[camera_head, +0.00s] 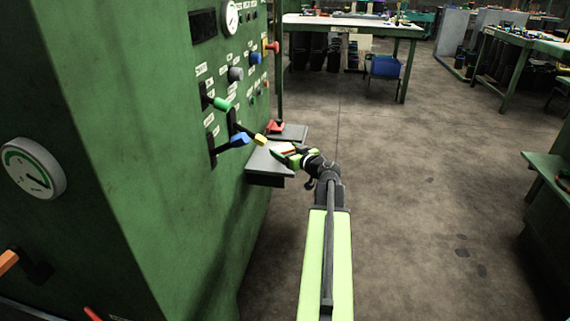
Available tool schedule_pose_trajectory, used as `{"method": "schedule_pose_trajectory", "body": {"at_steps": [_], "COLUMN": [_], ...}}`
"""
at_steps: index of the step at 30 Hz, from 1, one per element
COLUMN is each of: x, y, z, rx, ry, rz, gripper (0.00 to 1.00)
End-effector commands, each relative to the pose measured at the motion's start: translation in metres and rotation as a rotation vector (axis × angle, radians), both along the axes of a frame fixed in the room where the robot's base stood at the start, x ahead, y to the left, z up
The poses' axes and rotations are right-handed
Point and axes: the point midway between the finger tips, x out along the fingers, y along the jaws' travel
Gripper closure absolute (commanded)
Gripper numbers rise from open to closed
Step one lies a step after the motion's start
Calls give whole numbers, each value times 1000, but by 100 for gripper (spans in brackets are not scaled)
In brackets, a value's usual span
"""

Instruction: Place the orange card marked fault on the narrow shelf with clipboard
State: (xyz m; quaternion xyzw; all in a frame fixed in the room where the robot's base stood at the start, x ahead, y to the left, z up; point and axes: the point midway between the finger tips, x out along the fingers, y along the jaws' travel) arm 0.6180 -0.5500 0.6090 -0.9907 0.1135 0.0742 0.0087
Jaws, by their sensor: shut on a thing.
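My gripper (285,152), with green and black fingers, is at the end of my arm over the right part of a narrow grey shelf (264,168) on the side of the green machine. It is shut on a small orange thing (288,149), which looks like the orange card. The fingers partly cover it, and no marking can be read. It is low over the shelf; I cannot tell whether it touches the surface. I cannot make out a clipboard for certain.
The green machine (130,170) fills the left, with levers (235,140) sticking out close to the shelf. A second grey ledge (292,132) with a red thing (276,126) is just behind. Open floor (430,200) lies to the right.

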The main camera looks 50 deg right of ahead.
Motion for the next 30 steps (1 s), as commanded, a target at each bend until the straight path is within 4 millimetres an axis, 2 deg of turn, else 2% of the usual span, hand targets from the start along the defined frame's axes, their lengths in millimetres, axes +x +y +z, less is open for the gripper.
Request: {"method": "schedule_pose_trajectory", "body": {"at_steps": [7,14,19,20,24,30], "x": [-1,-1,-1,-1,-1,-1], "y": [0,0,0,0,-1,-1], "z": [-42,-38,-43,-42,-41,-41], "rx": [0,0,0,0,0,0], "ry": [0,0,0,0,0,0], "rz": [0,0,0,0,-1,-1], "gripper": [70,70,70,20,2,2]}}
